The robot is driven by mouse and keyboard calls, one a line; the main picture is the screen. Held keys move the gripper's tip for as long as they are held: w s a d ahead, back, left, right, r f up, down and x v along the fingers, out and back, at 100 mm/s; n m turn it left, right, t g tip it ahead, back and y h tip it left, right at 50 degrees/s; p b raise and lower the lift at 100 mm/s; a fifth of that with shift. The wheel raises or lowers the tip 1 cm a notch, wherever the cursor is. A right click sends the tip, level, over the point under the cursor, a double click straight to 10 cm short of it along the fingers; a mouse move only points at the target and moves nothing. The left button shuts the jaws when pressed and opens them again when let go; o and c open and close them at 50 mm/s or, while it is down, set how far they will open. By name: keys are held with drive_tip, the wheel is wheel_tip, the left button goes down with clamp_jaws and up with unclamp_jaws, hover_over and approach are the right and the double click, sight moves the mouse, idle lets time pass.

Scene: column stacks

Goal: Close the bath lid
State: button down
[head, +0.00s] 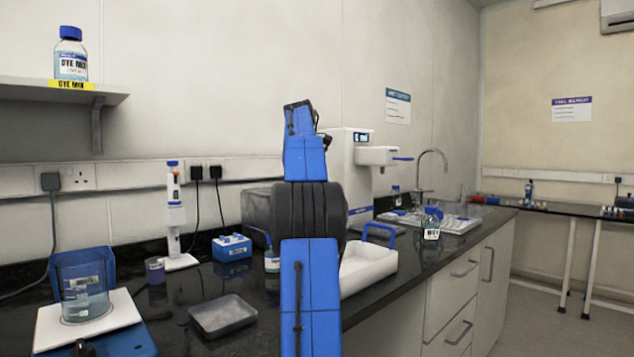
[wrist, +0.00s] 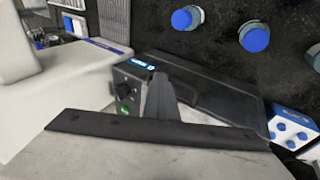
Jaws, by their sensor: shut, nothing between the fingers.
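The bath shows in the wrist view as a dark box with a small lit display and a round knob on its control panel (wrist: 126,88). A dark, smooth slab (wrist: 215,88) that looks like its lid lies beside the panel; I cannot tell its exact tilt. In the head view a grey box (head: 260,203), likely the bath, stands against the wall, partly hidden by my blue arm. My gripper (wrist: 160,95) is shut and empty, its dark fingers in front of the panel in the wrist view. Any contact is unclear, and the fingers are hidden in the head view.
A blue tube rack (head: 232,247) and a small bottle (head: 272,261) stand near the bath. A white machine (head: 350,165) stands to its right, with a white blue-handled carrier (head: 367,268) in front. A grey tray (head: 223,316) and a beaker (head: 84,290) are at the left.

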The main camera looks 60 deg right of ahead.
drive_tip(key=shift+d+f, duration=0.1)
drive_tip(key=shift+f, duration=0.25)
drive_tip(key=v, duration=1.2)
drive_tip(key=shift+r, duration=0.3)
drive_tip(key=shift+s, duration=0.1)
